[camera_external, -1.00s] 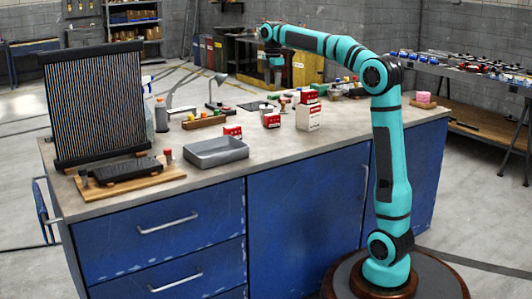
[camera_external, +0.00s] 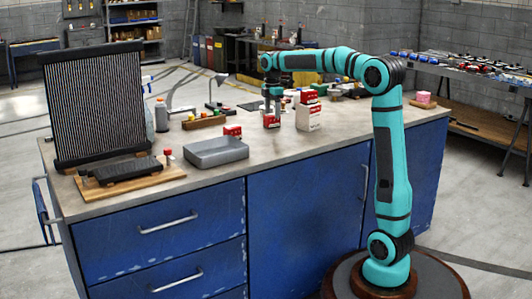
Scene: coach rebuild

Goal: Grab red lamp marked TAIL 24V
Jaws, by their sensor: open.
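My gripper (camera_external: 271,109) points down over the workbench, its fingers right at or just above a small red and white box (camera_external: 271,122). I cannot tell whether the fingers touch it. Other red and white boxes stand near: one (camera_external: 232,131) to the left, and one (camera_external: 308,97) on top of a taller white and red box (camera_external: 309,118) to the right. The lettering is too small to read, so I cannot tell which thing is the lamp marked TAIL 24V.
A grey metal tray (camera_external: 215,160) lies in front on the bench (camera_external: 290,160). A wooden rack (camera_external: 205,122) and small desk lamp (camera_external: 219,90) stand behind it. A tall finned panel (camera_external: 97,105) stands at left. The bench front is clear.

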